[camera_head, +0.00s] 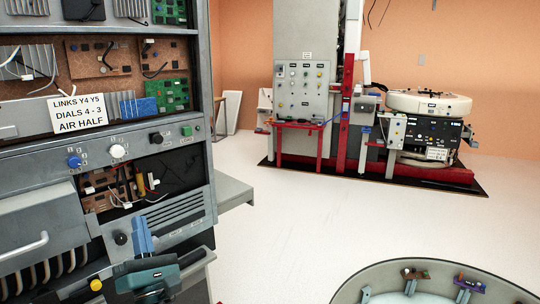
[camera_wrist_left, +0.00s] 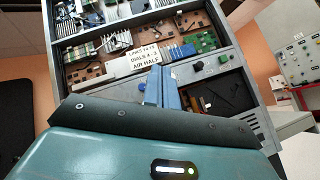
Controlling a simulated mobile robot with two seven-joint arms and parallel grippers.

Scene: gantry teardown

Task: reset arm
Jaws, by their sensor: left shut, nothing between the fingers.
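My left gripper (camera_head: 143,236) is at the lower left of the head view, in front of the grey equipment rack (camera_head: 207,110). Its blue fingers are shut with nothing between them. In the left wrist view the shut fingers (camera_wrist_left: 161,85) point at the rack's front, below a white label (camera_wrist_left: 128,54). The label (camera_head: 77,113) reads "LINKS Y4 Y5, DIALS 4 - 3, AIR HALF". The teal wrist body shows below the fingers. Whether the fingertips touch the rack panel, I cannot tell. My right gripper is in neither view.
The rack holds circuit boards, a blue knob (camera_head: 74,161), a white knob (camera_head: 117,151) and a green button (camera_head: 186,131). A grey ledge (camera_head: 234,192) juts from its right side. A round grey tub (camera_head: 350,287) stands at lower right. A gantry machine (camera_head: 305,90) stands behind open white floor.

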